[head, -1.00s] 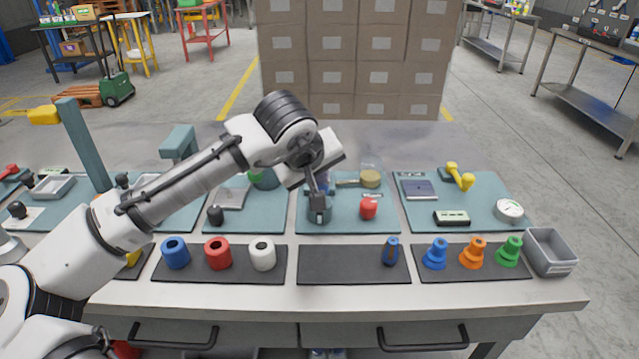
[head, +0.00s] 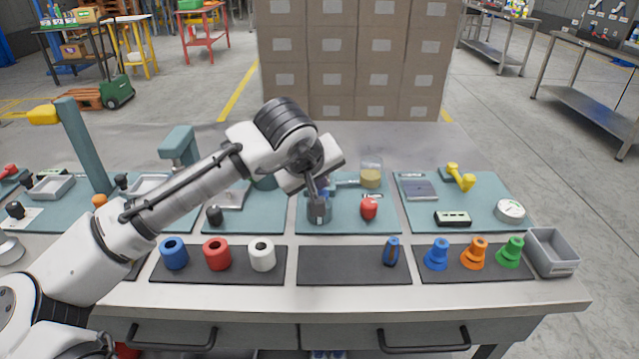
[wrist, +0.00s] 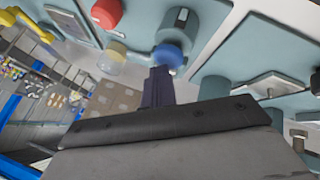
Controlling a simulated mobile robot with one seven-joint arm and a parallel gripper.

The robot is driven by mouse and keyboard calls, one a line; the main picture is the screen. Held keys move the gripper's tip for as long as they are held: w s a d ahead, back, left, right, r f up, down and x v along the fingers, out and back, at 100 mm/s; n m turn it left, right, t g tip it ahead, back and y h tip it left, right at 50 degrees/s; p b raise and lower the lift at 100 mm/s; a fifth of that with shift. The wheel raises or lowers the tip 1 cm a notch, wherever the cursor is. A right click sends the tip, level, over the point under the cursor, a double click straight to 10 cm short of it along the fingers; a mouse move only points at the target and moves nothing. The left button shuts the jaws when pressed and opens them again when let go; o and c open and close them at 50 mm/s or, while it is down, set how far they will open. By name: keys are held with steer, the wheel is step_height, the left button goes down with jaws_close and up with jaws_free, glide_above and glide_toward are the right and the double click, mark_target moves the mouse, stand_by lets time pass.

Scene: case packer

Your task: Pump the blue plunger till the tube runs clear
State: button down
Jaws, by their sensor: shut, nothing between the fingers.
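The blue plunger (wrist: 168,56) shows as a round blue knob in the wrist view, straight beyond my fingertips. In the head view only a bit of blue (head: 326,191) shows beside my gripper (head: 319,212). My gripper points down over the pump on the middle mat, its dark fingers shut and empty. In the wrist view the fingertips (wrist: 159,72) overlap the knob's edge; I cannot tell whether they touch. The tube (head: 348,184) runs right from the pump to a clear jar (head: 371,173) with yellowish liquid. The tube's content is too small to read. My gripper partly hides the pump.
A red knob (head: 369,207) stands close right of my gripper, and a black knob (head: 215,215) is on the mat to the left. A blue-black upright piece (head: 391,251) stands on the front dark mat (head: 335,265), which is otherwise clear. Cardboard boxes (head: 345,60) stand behind the bench.

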mark_target(319, 194)
stand_by(0.4)
steer(key=shift+r+p, duration=1.45)
steer(key=shift+r, duration=0.15)
step_height(319, 194, up, 5)
steer(key=p, duration=0.4)
